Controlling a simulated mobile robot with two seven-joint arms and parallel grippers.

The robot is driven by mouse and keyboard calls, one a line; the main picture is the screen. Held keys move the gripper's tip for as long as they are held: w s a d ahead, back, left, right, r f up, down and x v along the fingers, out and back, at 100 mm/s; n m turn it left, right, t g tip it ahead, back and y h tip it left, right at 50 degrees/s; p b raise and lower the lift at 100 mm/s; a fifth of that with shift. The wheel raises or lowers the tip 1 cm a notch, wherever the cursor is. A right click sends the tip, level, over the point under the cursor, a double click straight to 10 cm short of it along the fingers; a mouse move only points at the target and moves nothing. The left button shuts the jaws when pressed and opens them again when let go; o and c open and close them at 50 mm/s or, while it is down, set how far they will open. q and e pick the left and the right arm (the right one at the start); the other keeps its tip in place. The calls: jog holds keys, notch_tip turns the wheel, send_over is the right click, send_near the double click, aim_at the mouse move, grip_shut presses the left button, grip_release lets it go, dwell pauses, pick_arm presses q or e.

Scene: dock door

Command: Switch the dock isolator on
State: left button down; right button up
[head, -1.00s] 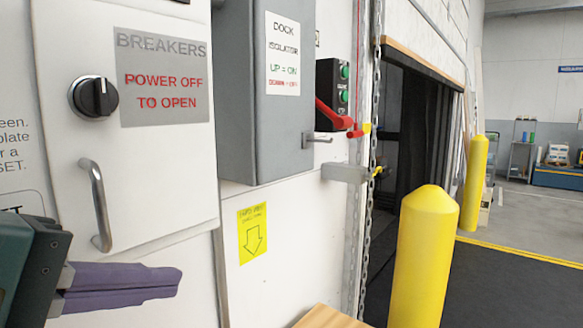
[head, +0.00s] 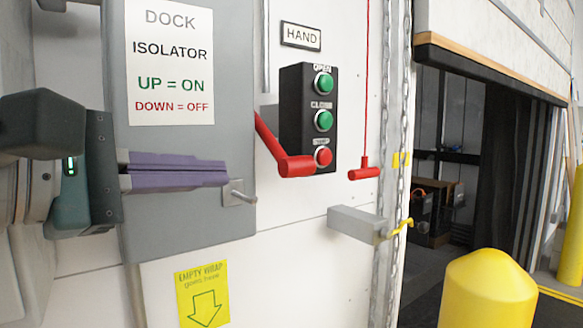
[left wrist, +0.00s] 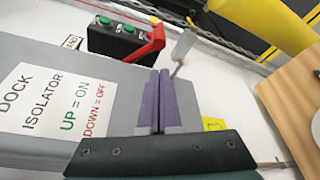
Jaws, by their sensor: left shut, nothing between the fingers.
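The dock isolator is a grey box (head: 215,60) with a label (head: 170,60) reading UP = ON, DOWN = OFF. Its red lever (head: 273,140) comes out from the box's right side and slopes down to a thick red grip; the lever is down. It also shows in the left wrist view (left wrist: 152,44), beyond the fingertips. My left gripper (head: 226,173) is shut and empty, its purple fingers pointing right in front of the box's lower part, apart from the lever and left of its grip. In the left wrist view the fingers (left wrist: 160,72) are together. My right gripper is not in view.
A black button station (head: 300,100) is on the wall behind the lever. A small metal latch (head: 238,193) is near my fingertips. A red pull handle on a cord (head: 364,174), a grey bracket (head: 357,225) and a chain are to the right. A yellow bollard (head: 488,290) stands at lower right.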

pick_arm(q)
jog(key=shift+a, duration=0.1)
jog(key=p+x, duration=0.1)
jog(key=x, duration=0.9)
dwell(0.4)
